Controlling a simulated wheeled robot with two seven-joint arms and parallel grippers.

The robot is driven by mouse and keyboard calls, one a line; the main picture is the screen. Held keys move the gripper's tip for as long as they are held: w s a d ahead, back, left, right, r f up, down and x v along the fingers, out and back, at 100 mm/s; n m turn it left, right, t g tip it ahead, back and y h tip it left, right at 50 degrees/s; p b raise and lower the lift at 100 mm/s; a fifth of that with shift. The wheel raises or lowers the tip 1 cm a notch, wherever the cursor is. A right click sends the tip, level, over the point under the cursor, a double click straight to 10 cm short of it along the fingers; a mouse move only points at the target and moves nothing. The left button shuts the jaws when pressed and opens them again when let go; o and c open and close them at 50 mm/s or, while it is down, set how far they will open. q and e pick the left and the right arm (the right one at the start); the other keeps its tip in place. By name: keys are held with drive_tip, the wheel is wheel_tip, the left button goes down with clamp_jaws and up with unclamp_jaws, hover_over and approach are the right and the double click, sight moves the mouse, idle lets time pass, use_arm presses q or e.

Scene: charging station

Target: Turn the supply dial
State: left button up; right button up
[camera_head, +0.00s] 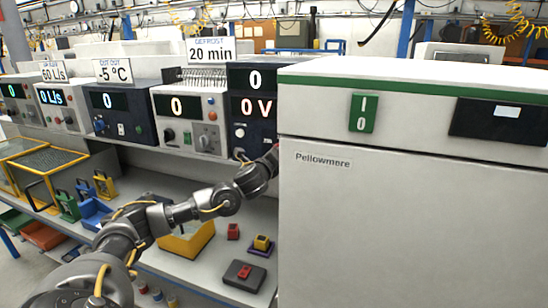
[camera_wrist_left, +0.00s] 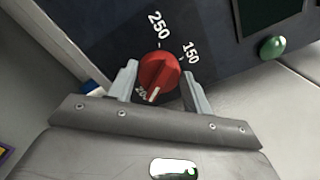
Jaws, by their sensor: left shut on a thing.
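A red dial (camera_wrist_left: 158,74) is on a dark blue panel (camera_wrist_left: 105,40) in the left wrist view. Printed marks around it read 250 and 150, with another partly hidden mark near its lower edge. Its white pointer line points down in that picture, slightly left. My left gripper (camera_wrist_left: 160,84) is shut on the dial, one finger on each side. In the head view my left arm reaches a dark blue unit (camera_head: 238,112) with displays reading 0 and 0 V. The gripper's end and the dial are hidden there behind the white cabinet. My right gripper is not in view.
The white Pellowmere cabinet (camera_head: 400,220) with a green switch (camera_head: 362,113) stands close on the right of my left arm. More instrument units (camera_head: 190,118) line the shelf to the left.

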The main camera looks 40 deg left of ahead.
use_arm(q)
drive_tip(key=n, duration=0.3)
drive_tip(key=shift+f+n, duration=0.25)
drive_tip(key=shift+n, duration=0.05)
idle(0.3)
drive_tip(key=o, duration=1)
drive_tip(key=shift+c, duration=0.2)
drive_tip(key=shift+r, duration=0.1)
drive_tip(key=shift+s+b, duration=0.15)
drive_tip(key=shift+b, duration=0.2)
